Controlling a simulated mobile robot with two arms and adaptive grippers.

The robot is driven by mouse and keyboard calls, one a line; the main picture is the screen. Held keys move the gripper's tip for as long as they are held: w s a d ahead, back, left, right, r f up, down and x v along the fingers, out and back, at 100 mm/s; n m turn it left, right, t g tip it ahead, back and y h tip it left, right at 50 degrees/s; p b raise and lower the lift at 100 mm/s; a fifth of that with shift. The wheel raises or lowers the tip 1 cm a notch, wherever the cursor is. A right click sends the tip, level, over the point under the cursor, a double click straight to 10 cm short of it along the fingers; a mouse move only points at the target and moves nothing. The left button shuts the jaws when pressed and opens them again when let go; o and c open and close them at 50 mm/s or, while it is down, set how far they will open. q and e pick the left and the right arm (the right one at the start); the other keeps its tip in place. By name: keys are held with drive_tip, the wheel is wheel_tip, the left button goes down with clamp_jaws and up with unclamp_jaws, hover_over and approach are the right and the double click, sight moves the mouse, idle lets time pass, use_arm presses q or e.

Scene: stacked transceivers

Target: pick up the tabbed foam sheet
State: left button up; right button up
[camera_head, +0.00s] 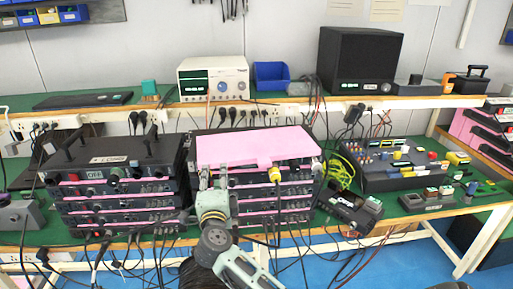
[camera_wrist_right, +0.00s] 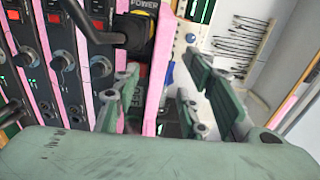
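The tabbed foam sheet (camera_head: 258,145) is pink and lies flat on top of the right-hand stack of transceivers. Its small tab points toward the front edge. My right gripper (camera_head: 206,182) is in front of the sheet's left front corner. In the right wrist view, the right gripper (camera_wrist_right: 155,105) is open, with its two green-grey fingers apart. A pink edge (camera_wrist_right: 160,70), apparently the foam sheet's, runs through the gap between them; contact cannot be told. My left gripper is not in view.
The stacked transceivers (camera_head: 272,190) have pink layers between them, with a yellow connector (camera_head: 275,175) at the front. Another stack (camera_head: 110,170) stands to the left. Cables hang in front of the table. Electronics boards (camera_head: 395,168) are to the right.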

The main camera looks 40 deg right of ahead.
sight(217, 165)
drive_tip(key=shift+m+g, duration=0.3)
drive_tip(key=p+x, duration=0.1)
drive_tip(key=x, duration=0.7)
drive_tip(key=shift+r, duration=0.15)
drive_tip(key=shift+c, duration=0.3)
clamp_jaws()
